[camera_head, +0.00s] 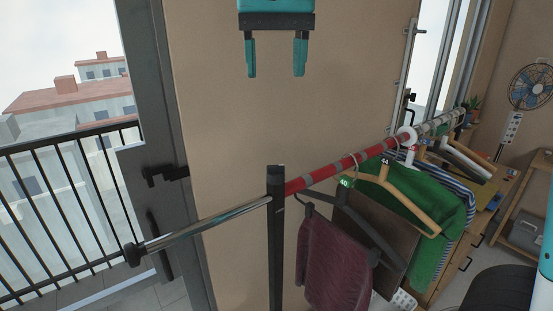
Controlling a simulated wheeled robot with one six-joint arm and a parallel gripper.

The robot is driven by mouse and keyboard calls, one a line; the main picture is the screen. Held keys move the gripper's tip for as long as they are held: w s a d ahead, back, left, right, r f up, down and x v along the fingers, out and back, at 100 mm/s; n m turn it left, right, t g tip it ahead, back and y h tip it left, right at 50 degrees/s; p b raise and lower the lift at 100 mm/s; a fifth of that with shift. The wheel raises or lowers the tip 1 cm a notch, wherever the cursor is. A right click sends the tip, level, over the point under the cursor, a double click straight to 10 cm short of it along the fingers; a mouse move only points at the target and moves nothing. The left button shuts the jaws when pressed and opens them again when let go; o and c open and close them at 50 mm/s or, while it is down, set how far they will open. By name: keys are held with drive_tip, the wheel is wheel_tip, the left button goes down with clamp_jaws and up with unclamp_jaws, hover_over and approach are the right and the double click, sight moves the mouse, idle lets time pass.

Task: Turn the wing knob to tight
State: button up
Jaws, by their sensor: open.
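My gripper (275,72) hangs at the top middle, with its two teal fingers apart and nothing between them. It is in front of the tan wall, above the black post (276,240) of the clothes rack. The rack's rail has a red part (325,174) to the right of the post and a bare chrome part (205,222) to the left, ending in a black cap (134,255). The post's black top (276,171) has small corner pieces. I cannot clearly make out a wing knob there or elsewhere on the rack.
A maroon cloth (335,262), a green garment (437,215) and several hangers hang right of the post. A balcony door frame (165,120) with a dark handle (166,174) stands at left. A fan (531,87) is at far right. The wall area below my gripper is clear.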

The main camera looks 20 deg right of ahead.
sight(276, 166)
wheel_tip(276, 166, down, 17)
drive_tip(key=b, duration=1.6)
drive_tip(key=c, duration=0.9)
